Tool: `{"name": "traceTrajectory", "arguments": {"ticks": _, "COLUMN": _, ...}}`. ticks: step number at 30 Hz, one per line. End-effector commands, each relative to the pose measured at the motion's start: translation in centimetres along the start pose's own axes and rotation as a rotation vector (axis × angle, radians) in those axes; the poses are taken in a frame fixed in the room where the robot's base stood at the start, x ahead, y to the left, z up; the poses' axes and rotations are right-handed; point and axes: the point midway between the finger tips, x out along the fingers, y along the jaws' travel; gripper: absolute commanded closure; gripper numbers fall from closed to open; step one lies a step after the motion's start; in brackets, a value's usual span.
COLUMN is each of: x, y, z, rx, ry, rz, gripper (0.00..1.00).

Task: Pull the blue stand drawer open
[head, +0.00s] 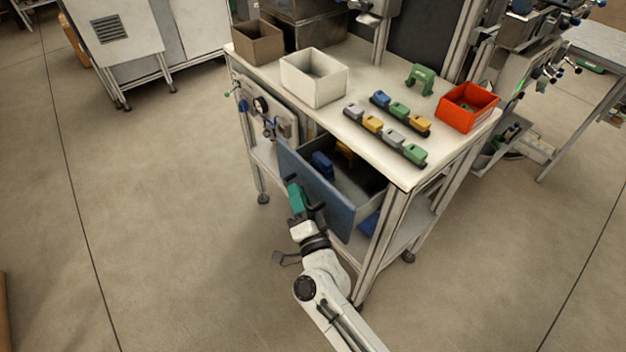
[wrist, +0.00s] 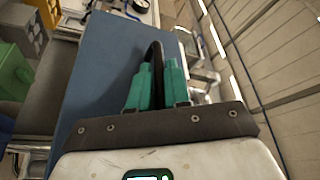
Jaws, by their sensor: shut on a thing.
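The blue stand drawer (head: 326,192) is under the white-topped workbench and stands partly open. Its blue front panel is pulled out from the bench, and blue and yellow items show inside. The blue front also fills the middle of the wrist view (wrist: 98,85). A dark curved handle (wrist: 155,52) is on that front. My gripper (head: 294,190) is at the drawer's front, with its teal fingers (wrist: 157,85) shut on the handle. Part of the handle is hidden between the fingers.
On the bench top (head: 372,165) are a white bin (head: 313,78), a brown bin (head: 258,42), a red bin (head: 468,106), a green part (head: 421,79) and rows of small coloured blocks. A gauge panel (head: 270,112) is left of the drawer. The floor (head: 190,220) in front and left is clear.

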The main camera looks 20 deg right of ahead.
Motion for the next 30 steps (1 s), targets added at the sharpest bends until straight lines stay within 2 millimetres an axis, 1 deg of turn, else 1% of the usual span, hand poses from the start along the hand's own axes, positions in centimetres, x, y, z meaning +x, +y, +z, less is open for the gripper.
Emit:
{"name": "traceTrajectory", "arguments": {"ticks": 1, "x": -0.4, "y": -1.1, "z": 0.9, "rx": 0.002, "ry": -0.008, "rz": 0.001, "gripper": 1.0}}
{"name": "traceTrajectory", "arguments": {"ticks": 3, "x": -1.0, "y": -2.0, "z": 2.2, "rx": 0.001, "ry": -0.009, "rz": 0.0, "gripper": 1.0}}
{"name": "traceTrajectory", "arguments": {"ticks": 9, "x": -2.8, "y": -4.6, "z": 6.3, "rx": 0.002, "ry": -0.008, "rz": 0.0, "gripper": 1.0}}
{"name": "traceTrajectory", "arguments": {"ticks": 15, "x": -4.2, "y": -6.7, "z": 9.5, "rx": 0.001, "ry": -0.006, "rz": 0.0, "gripper": 1.0}}
{"name": "traceTrajectory", "arguments": {"ticks": 21, "x": -5.0, "y": -8.0, "z": 11.5, "rx": 0.0, "ry": -0.004, "rz": 0.001, "gripper": 1.0}}
{"name": "traceTrajectory", "arguments": {"ticks": 24, "x": -5.3, "y": -8.4, "z": 12.1, "rx": 0.0, "ry": -0.004, "rz": 0.001, "gripper": 1.0}}
{"name": "traceTrajectory", "arguments": {"ticks": 30, "x": -5.5, "y": -8.6, "z": 12.5, "rx": 0.001, "ry": -0.002, "rz": 0.003, "gripper": 1.0}}
